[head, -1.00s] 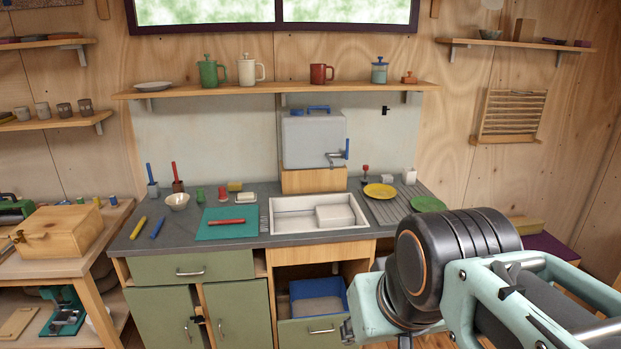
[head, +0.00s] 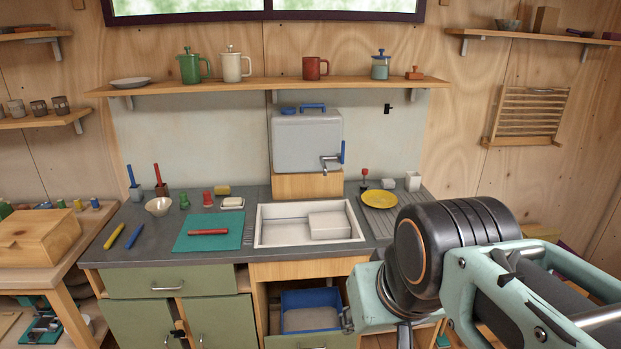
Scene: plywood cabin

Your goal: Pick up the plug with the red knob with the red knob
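A small upright piece with a red knob (head: 364,172) on a thin stem stands at the back of the grey counter, right of the water tank and just behind the yellow plate. It looks like the plug with the red knob; its lower part is small and hard to make out. My arm fills the lower right of the head view, in front of the counter's right end. My gripper's fingers do not show, so I cannot see whether they hold anything.
The yellow plate (head: 379,199), a white cup (head: 412,181) and the ribbed drainer (head: 377,222) are close by. The white sink (head: 286,236) holds a pale block. A grey tank (head: 306,142) with a blue-handled tap stands behind it. The teal mat (head: 191,241) lies left.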

